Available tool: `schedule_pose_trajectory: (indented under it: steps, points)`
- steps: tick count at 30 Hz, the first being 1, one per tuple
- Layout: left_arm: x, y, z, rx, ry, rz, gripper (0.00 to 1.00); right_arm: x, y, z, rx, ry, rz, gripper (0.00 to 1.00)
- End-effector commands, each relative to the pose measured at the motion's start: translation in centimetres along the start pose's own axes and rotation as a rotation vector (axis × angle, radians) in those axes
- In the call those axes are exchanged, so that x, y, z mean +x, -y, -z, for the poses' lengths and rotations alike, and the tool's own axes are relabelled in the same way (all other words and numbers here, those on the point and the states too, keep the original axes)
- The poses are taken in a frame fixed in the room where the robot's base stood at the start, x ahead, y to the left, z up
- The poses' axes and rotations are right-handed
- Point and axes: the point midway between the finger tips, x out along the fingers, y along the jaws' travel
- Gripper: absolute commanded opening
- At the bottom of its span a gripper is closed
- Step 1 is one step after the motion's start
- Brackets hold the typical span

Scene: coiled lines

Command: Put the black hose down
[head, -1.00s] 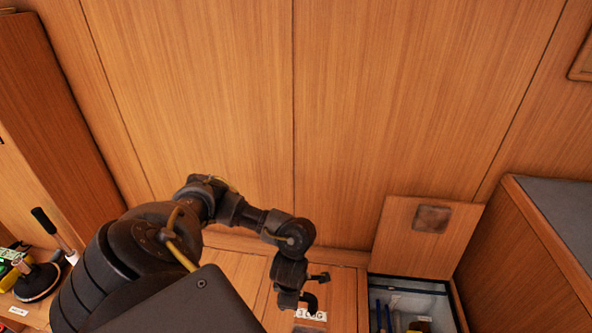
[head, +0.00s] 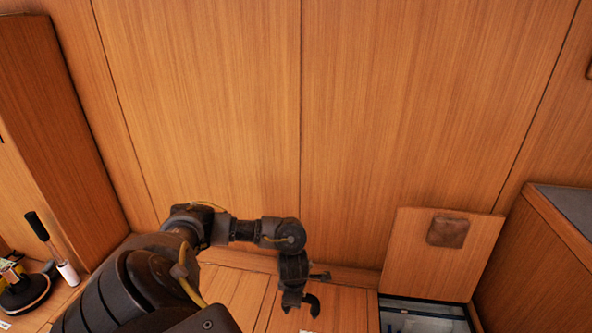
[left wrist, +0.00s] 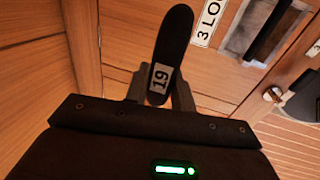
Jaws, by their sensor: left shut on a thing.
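My left gripper (head: 293,299) is near the bottom middle of the head view, over the wooden surface by the wall. It is shut on the black hose (head: 313,304), of which a short dark curved part shows beside the fingers. In the left wrist view the hose (left wrist: 175,42) stands up edge-on between the fingers of my left gripper (left wrist: 160,92) and carries a white label reading 19. The rest of the hose is hidden. My right gripper is out of view.
An open locker (head: 425,315) with a raised wooden lid (head: 440,250) is right of the gripper. A wooden cabinet (head: 545,260) stands at far right. A black-based tool (head: 25,292) and a black-handled brush (head: 50,245) are at left. A label (left wrist: 209,22) reads "3 LO".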

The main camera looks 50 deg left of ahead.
Motion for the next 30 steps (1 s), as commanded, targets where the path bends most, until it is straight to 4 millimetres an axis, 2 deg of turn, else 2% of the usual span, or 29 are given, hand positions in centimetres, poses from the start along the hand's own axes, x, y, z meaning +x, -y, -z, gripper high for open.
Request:
schedule_pose_trajectory:
  steps: [5, 8, 14, 27, 28, 30]
  points:
    - [0.3, -0.2, 0.0, 0.001, 0.000, 0.000, 0.00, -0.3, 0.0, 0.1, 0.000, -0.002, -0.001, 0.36]
    - [1.5, -0.5, 0.2, -0.002, -0.001, 0.000, 0.00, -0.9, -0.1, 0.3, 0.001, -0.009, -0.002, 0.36]
    - [3.8, 0.1, 0.2, -0.001, 0.000, 0.002, 0.00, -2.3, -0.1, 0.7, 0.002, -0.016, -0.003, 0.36]
    - [4.2, 0.1, 0.1, 0.001, 0.001, 0.000, 0.00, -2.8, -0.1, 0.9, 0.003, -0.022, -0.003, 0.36]
    - [4.1, 0.1, 0.1, 0.001, 0.001, 0.000, 0.27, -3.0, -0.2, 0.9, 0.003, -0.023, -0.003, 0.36]
    - [4.1, 0.1, 0.1, 0.001, 0.000, 0.000, 0.37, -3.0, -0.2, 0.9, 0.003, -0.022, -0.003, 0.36]
